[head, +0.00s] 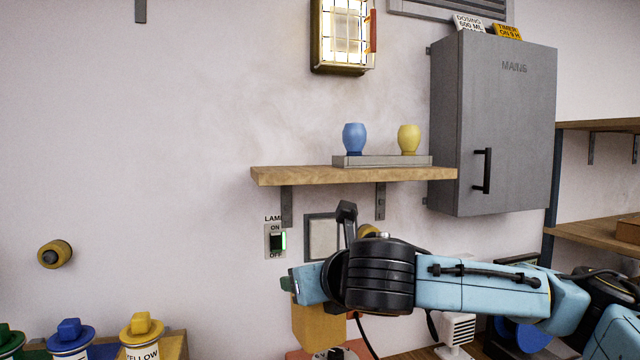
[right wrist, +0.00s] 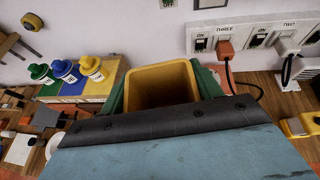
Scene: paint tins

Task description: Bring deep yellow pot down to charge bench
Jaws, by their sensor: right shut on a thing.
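A deep yellow, square, open-topped pot (head: 318,327) hangs under my right gripper (head: 308,287) in the head view. In the right wrist view the pot (right wrist: 162,76) is seen from above, with its inside dark and the green jaws (right wrist: 163,88) on either side of it. My right gripper is shut on it. The wooden bench (right wrist: 268,86) shows behind and beside the pot; any gap beneath the pot is hidden. My left gripper is in neither view.
A wall shelf (head: 300,175) above my right arm carries a plinth (head: 385,161) with a blue pot (head: 354,138) and a paler yellow pot (head: 409,138). A grey MAINS cabinet (head: 460,125) hangs at right. Paint bottles (right wrist: 67,72) stand left; sockets with cables (right wrist: 225,42) line the wall.

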